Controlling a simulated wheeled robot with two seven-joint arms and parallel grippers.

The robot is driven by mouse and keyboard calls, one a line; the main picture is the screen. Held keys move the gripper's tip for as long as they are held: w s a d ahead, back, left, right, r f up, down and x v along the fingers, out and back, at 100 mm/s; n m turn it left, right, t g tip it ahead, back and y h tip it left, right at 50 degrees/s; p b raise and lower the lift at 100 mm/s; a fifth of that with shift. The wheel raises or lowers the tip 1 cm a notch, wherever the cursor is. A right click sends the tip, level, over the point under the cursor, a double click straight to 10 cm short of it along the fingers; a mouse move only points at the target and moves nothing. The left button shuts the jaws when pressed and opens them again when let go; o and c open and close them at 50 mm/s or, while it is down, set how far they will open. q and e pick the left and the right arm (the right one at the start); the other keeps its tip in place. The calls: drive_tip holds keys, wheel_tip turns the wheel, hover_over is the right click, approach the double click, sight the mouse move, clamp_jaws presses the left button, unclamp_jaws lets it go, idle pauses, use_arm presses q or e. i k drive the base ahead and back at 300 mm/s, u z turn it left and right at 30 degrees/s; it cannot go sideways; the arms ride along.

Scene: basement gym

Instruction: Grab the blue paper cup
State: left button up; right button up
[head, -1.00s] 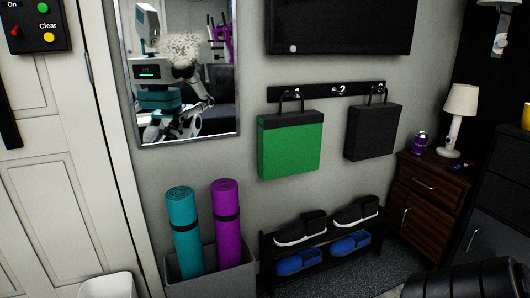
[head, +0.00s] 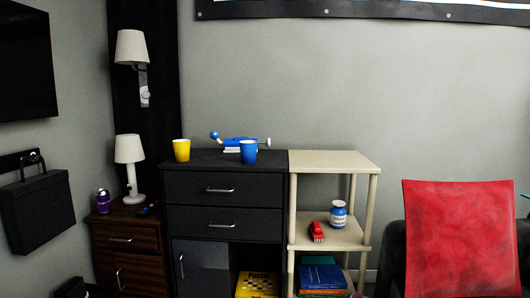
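The blue paper cup (head: 248,152) stands upright on top of the dark drawer cabinet (head: 225,174), near its front edge and right of centre. A yellow cup (head: 181,150) stands upright on the same top, to the left. Behind the blue cup lies a blue and white item (head: 232,142) that I cannot identify; the cup covers part of it. Neither of my grippers is in view.
A wooden nightstand (head: 125,222) with a white lamp (head: 129,168) and a purple can (head: 103,200) stands left of the cabinet. A beige shelf (head: 335,162) stands against its right side. A red cloth (head: 462,240) over a dark chair is at the right.

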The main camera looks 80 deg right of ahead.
sight(248, 148)
drive_tip(key=z, duration=2.45)
